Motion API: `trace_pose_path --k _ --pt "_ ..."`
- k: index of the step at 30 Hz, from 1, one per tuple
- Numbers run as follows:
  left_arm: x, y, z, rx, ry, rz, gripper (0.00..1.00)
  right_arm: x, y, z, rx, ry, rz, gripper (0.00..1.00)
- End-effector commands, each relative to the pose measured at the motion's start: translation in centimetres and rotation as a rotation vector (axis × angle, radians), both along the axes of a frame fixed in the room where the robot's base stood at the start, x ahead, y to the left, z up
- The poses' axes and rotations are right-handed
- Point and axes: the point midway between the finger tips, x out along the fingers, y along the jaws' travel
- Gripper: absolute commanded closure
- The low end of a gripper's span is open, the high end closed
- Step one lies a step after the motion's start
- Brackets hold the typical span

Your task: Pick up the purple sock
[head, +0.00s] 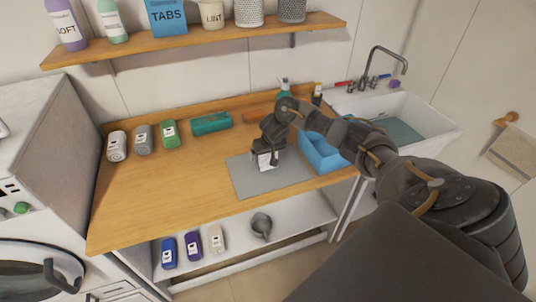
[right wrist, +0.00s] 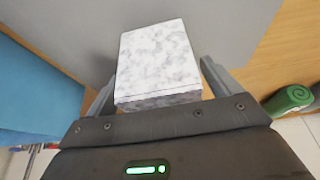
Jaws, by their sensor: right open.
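A purple rolled item (head: 193,245), which looks like the purple sock, lies on the white lower shelf between a blue one (head: 168,252) and a beige one (head: 216,238). My right gripper (head: 266,166) is far above and to the right of it, over the grey mat on the wooden top. It is open, with its fingers on either side of a white box (right wrist: 157,58) with a mottled face. I cannot tell whether the fingers touch the box. My left gripper is not clearly seen.
A blue bin (head: 320,152) and a sink (head: 420,110) are on the right. A grey jug (head: 261,225) stands on the lower shelf. A washing machine (head: 40,180) is at left.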

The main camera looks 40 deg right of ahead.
Motion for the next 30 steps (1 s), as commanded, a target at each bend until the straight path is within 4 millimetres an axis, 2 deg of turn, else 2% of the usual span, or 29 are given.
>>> trace_pose_path --k 5,16,25,30 --pt "0.0 0.0 0.0 0.0 0.0 0.0 0.64 0.0 0.0 0.0 0.0 0.0 0.001 0.12" --pt "0.1 0.0 0.0 0.0 0.0 0.0 0.64 0.0 0.0 0.0 0.0 0.0 0.001 0.6" --pt "0.1 0.0 0.0 0.0 -0.001 0.0 0.64 0.0 0.0 0.3 0.0 0.0 0.001 0.6" --pt "0.1 0.0 0.1 0.001 -0.001 0.0 0.64 0.1 0.0 1.6 0.0 -0.001 0.002 0.6"
